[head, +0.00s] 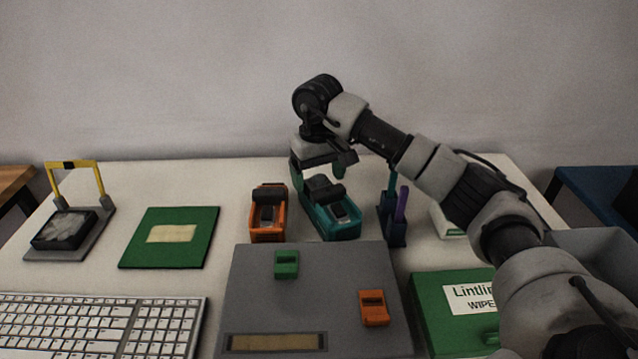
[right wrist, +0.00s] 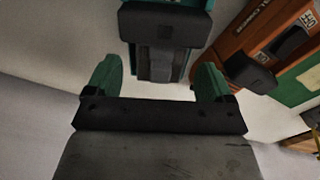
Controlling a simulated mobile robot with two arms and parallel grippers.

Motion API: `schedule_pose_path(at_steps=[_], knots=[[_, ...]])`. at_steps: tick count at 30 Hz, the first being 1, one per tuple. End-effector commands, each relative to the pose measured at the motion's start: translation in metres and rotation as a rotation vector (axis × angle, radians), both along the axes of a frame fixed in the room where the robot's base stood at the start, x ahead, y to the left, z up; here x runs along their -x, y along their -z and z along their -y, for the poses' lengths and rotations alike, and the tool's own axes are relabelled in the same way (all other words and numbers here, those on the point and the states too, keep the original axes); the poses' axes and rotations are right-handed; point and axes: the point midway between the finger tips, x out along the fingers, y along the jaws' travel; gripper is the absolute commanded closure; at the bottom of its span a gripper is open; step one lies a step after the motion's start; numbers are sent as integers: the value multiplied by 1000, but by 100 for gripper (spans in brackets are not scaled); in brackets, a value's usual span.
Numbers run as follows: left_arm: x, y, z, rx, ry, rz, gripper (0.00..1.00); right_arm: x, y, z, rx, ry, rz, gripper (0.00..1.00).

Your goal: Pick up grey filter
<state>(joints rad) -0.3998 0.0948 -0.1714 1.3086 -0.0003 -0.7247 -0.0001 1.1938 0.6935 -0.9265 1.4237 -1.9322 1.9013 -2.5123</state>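No item is clearly marked as the grey filter. A black square frame with a crinkled grey-white face (head: 65,229) lies on a grey plate at the far left of the table and may be it. My right gripper (head: 320,174) is far to the right of it, above the back of a teal device with a black lever (head: 331,220). In the right wrist view its green fingers (right wrist: 157,78) are spread wide with nothing between them, and the teal device (right wrist: 160,45) lies beyond them. My left gripper is not in view.
A yellow handle (head: 75,165) stands over the black frame. An orange device (head: 267,222) is left of the teal one. A purple-and-blue holder (head: 396,228), a green wipes box (head: 440,315), a grey platform (head: 320,290), a green mat (head: 190,255) and a keyboard (head: 100,325) crowd the table.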

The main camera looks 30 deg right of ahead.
Motion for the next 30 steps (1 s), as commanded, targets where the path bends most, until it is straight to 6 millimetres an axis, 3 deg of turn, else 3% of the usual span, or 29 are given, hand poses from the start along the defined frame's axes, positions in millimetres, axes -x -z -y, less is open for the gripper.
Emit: schedule_pose_path(at_steps=[1, 10, 20, 23, 28, 30], knots=[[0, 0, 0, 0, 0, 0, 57, 0, 0, 0, 0, 0, 0, 23], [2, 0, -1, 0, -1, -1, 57, 0, 0, 0, 0, 0, 0, 69], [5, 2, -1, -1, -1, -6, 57, 0, -4, 0, 0, 0, 1, 70], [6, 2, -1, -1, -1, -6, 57, -1, -12, 0, 1, 1, 2, 70], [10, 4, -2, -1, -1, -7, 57, -1, -41, 0, 0, 1, 6, 70], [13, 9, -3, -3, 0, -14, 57, 10, -48, 5, 2, 0, 3, 70]])
